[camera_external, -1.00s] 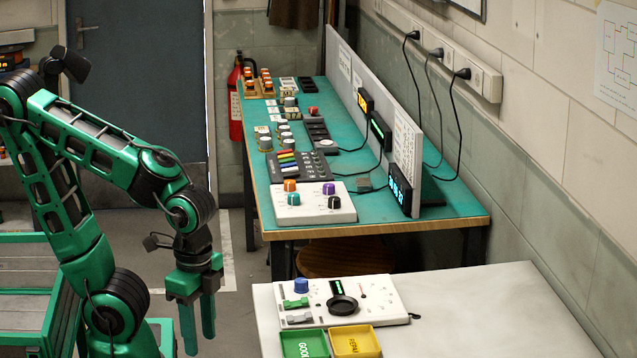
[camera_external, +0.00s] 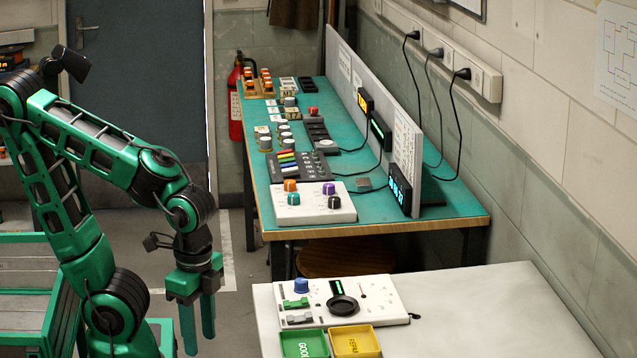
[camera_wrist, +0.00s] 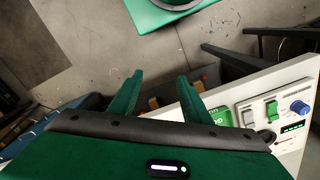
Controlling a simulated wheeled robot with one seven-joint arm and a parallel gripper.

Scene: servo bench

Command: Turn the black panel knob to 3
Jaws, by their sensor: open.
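The black panel knob (camera_external: 334,202) sits at the front right of a white knob panel (camera_external: 312,212) on the near end of the teal bench. An orange knob (camera_external: 290,185), a purple knob (camera_external: 328,188) and a teal knob (camera_external: 293,199) share the panel. The black knob's pointer and markings are too small to read. My gripper (camera_external: 198,326) hangs fingers down over the floor, left of the near white table and well apart from the panel. In the wrist view my gripper (camera_wrist: 159,88) is open and empty. The black knob does not show there.
The near white table (camera_external: 480,310) carries a white device (camera_external: 375,290) with a blue knob (camera_external: 301,285) and a black dial, plus green (camera_external: 290,345) and yellow (camera_external: 352,342) trays. Displays and cables stand along the teal bench (camera_external: 430,220). A gap separates bench and table.

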